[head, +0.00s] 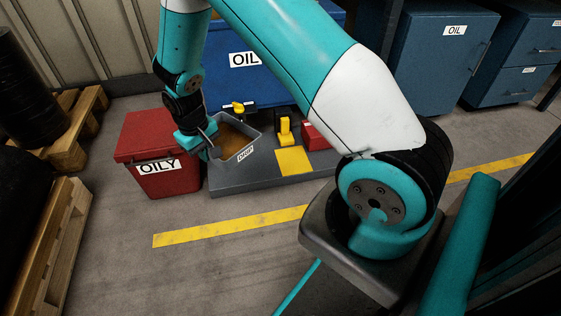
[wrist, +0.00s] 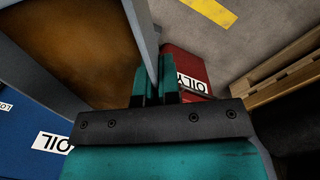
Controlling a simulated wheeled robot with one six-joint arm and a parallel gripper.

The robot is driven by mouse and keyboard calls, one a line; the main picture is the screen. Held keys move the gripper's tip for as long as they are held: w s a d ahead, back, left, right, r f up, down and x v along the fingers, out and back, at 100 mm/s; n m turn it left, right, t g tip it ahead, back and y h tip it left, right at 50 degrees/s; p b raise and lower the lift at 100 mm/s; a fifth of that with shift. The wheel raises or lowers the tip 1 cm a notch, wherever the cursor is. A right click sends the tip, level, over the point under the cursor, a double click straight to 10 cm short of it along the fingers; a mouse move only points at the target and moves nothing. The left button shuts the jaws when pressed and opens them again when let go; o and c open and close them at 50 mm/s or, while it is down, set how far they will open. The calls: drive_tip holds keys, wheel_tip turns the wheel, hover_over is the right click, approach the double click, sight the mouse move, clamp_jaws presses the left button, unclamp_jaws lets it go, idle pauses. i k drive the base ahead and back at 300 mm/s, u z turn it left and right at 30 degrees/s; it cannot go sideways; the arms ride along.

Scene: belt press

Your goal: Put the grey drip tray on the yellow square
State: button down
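The grey drip tray (head: 243,155), labelled DRIP and holding brown liquid, is at the left part of the low dark platform, left of the yellow square (head: 293,161). I cannot tell whether its base touches the platform. The square is flat and bare. My gripper (head: 211,150) is at the tray's left wall. In the wrist view my gripper's fingers (wrist: 157,86) are close together with the tray wall (wrist: 143,38) between them, one on each side. The yellow square is not visible in the wrist view.
A red OILY bin (head: 158,150) stands close left of the tray. A yellow tap (head: 239,107) is behind the tray; a yellow stand (head: 285,130) and a red box (head: 315,136) are behind the square. A blue OIL tank (head: 270,80) stands at the back.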

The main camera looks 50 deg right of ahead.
sight(293, 160)
drive_tip(key=i, duration=1.05)
drive_tip(key=z, duration=0.75)
